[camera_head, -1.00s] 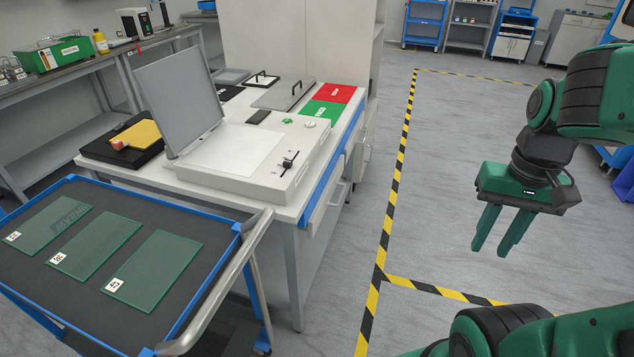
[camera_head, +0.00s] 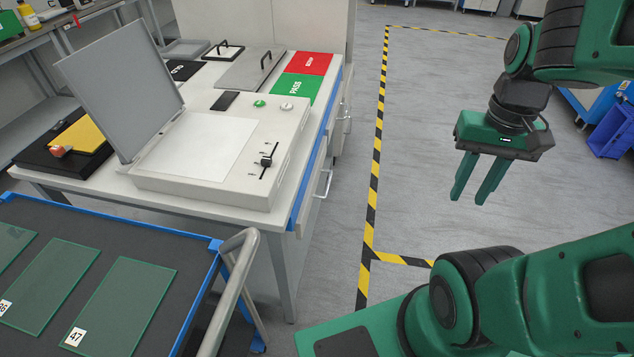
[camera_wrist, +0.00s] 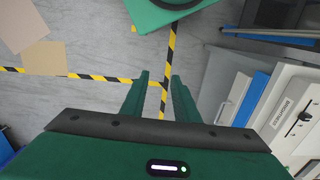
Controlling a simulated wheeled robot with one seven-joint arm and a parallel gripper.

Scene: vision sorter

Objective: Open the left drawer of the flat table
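The flat table (camera_head: 110,187) is white with grey legs and stands left of centre. Its right side has a blue edge strip and drawer fronts with metal handles. The nearer drawer (camera_head: 307,205) looks closed, with a bar handle (camera_head: 325,180). A second handle (camera_head: 345,118) is farther back. The table's side also shows at the right of the wrist view, with the blue strip (camera_wrist: 257,96). My gripper (camera_head: 467,200) is open and empty, pointing down over the floor right of the table, well apart from the drawers. Its two fingers show apart in the wrist view (camera_wrist: 161,75).
A blue-edged cart (camera_head: 100,215) with glass plates stands at the near left, its curved handle (camera_head: 235,275) close to the table's front corner. Yellow-black tape (camera_head: 375,170) marks the floor. The floor between table and gripper is clear. A blue bin (camera_head: 612,130) is at far right.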

